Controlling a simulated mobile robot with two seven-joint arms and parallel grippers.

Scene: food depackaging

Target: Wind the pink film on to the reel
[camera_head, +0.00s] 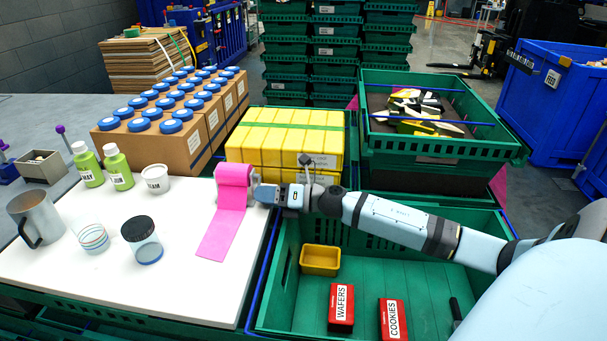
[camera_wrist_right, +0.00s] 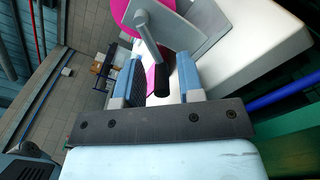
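The pink film (camera_head: 222,235) runs as a flat strip from the reel down onto the white table top, toward the front. The reel (camera_head: 234,175) stands at the table's right edge with pink film around it. In the right wrist view, pink film (camera_wrist_right: 121,12) shows behind a grey side plate (camera_wrist_right: 205,40) with a crank arm and black handle (camera_wrist_right: 162,80). My right gripper (camera_wrist_right: 161,77) is open, its two blue-grey fingers on either side of the handle with gaps visible. In the head view my right gripper (camera_head: 265,194) is beside the reel. My left gripper is not in view.
A clear jar with a black lid (camera_head: 142,240), a striped glass (camera_head: 94,239), a metal jug (camera_head: 35,218), a white tub (camera_head: 155,178) and green bottles (camera_head: 117,167) stand left on the table. Yellow packs (camera_head: 285,140) are behind. A green crate (camera_head: 380,265) lies below my right arm.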

